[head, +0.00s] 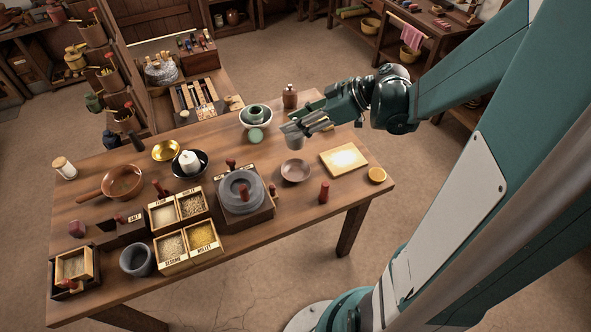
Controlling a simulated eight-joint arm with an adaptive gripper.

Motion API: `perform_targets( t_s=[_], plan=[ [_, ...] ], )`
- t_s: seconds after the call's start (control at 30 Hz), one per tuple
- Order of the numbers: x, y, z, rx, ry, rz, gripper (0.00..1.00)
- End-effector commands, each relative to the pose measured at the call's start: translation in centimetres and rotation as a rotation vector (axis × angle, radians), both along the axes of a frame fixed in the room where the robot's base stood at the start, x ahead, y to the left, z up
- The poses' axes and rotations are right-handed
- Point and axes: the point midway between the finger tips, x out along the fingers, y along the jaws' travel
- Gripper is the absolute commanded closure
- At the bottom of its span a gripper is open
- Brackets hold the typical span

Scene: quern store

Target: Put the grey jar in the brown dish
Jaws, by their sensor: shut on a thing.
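My gripper (296,129) is at the far right part of the wooden table and is shut on the grey jar (294,142). I cannot tell clearly how high the jar is above the table.
A stone quern (241,192) stands left of the dish, and a red-brown peg (324,192) stands to its front right. A pale board (344,159) lies to the right. A green bowl (255,117) and a brown bottle (290,96) stand behind. Grain boxes (184,232) fill the front left.

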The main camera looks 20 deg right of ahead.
Motion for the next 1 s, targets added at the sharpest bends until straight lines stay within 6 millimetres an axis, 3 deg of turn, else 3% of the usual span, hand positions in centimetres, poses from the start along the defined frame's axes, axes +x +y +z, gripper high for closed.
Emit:
perform_targets(
  t_s=[0.7,1.0],
  plan=[
    [0.0,-0.1,-4.2,0.001,0.001,0.007,1.0],
    [-0.1,0.0,-4.9,0.001,0.001,0.007,1.0]
  ],
)
